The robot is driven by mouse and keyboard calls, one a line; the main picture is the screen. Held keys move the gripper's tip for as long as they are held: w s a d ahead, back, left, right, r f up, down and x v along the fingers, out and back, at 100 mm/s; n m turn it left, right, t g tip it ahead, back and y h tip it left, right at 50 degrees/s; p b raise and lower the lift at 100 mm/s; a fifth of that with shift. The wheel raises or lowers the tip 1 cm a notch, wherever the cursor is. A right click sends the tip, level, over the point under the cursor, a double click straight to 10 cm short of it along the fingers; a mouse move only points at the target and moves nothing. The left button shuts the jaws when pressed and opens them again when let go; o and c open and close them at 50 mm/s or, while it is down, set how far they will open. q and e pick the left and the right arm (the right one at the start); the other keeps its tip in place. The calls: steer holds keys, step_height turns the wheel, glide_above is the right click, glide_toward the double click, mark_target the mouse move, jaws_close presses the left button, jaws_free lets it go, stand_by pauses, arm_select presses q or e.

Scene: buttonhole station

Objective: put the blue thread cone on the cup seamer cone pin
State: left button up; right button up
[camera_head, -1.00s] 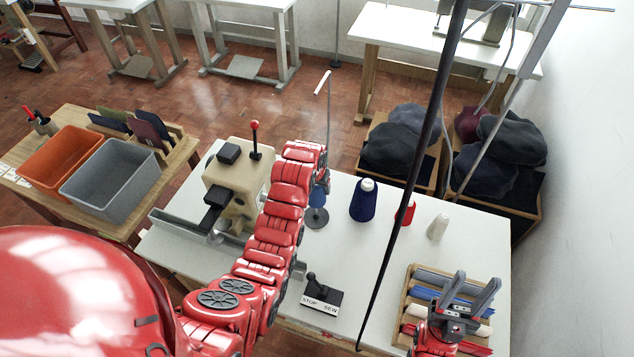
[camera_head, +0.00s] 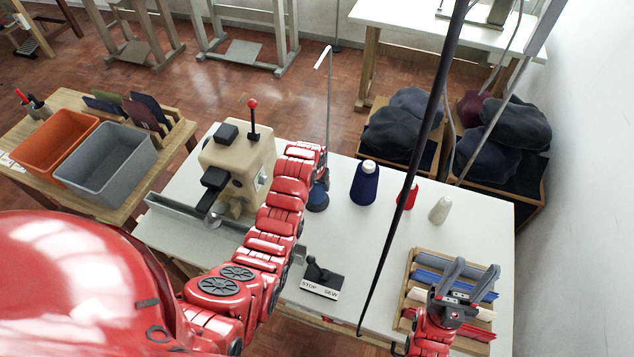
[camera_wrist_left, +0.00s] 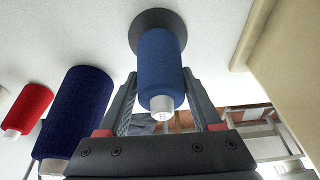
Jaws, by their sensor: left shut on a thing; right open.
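The blue thread cone (camera_wrist_left: 160,62) is between the fingers of my left gripper (camera_wrist_left: 160,78), which is shut on it. In the left wrist view its wide end is against the round dark base (camera_wrist_left: 152,17) of the cone pin. In the head view the blue cone (camera_head: 318,197) stands upright over that base, behind my left arm, which hides part of it. The pin itself is hidden, and I cannot tell whether a small gap remains at the base. My right gripper (camera_head: 473,273) is open and empty above the rack at the right.
A navy cone (camera_head: 364,184), a red cone (camera_head: 407,197) and a white cone (camera_head: 440,210) stand to the right. The beige machine (camera_head: 237,168) is at the left. A stop/sew switch (camera_head: 321,282) sits in front. A dark pole crosses the view.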

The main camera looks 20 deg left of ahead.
arm_select(q)
steer(key=shift+f+b, duration=0.35)
steer(key=shift+f, duration=0.15)
stand_by(0.5)
steer(key=o, duration=1.5)
steer(key=shift+o, duration=0.2)
steer(key=shift+r, duration=0.5)
steer(key=b+v, duration=0.2)
steer(key=v, duration=0.6)
steer(key=shift+s+r+b, duration=0.15)
steer(key=shift+b, duration=0.25)
steer(key=p+v, duration=0.8)
steer(key=p, duration=0.1)
steer(key=shift+p, duration=0.35)
steer(key=shift+s, duration=0.1)
